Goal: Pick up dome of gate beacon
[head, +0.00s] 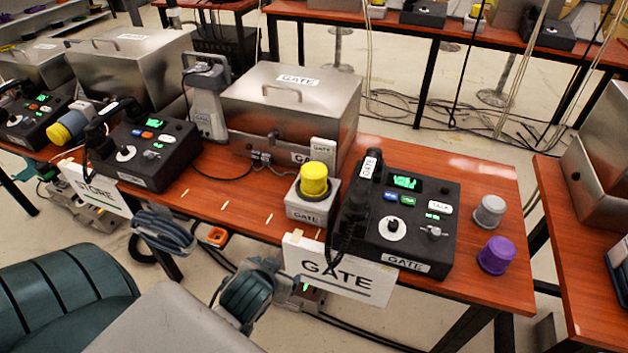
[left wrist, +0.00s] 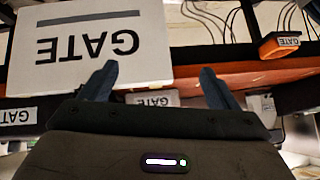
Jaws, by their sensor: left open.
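The gate beacon is a grey box base (head: 304,211) with a GATE label, topped by a yellow dome (head: 314,179), upright on the orange-brown table in the head view. It stands between the metal GATE case and the black GATE phone console. My left gripper (left wrist: 158,70) shows in the left wrist view. Its two dark fingers are apart with nothing between them. They are close to the hanging GATE sign (left wrist: 95,42) and the table's front edge, which appear upside down there. The dome cannot be made out in the left wrist view. I cannot see my right gripper.
The black GATE console (head: 400,225) with its handset stands right of the beacon. A grey dome (head: 489,212) and a purple dome (head: 496,255) sit at the table's right end. The GATE case (head: 290,110) stands behind. An orange box (head: 216,236) is below the front edge.

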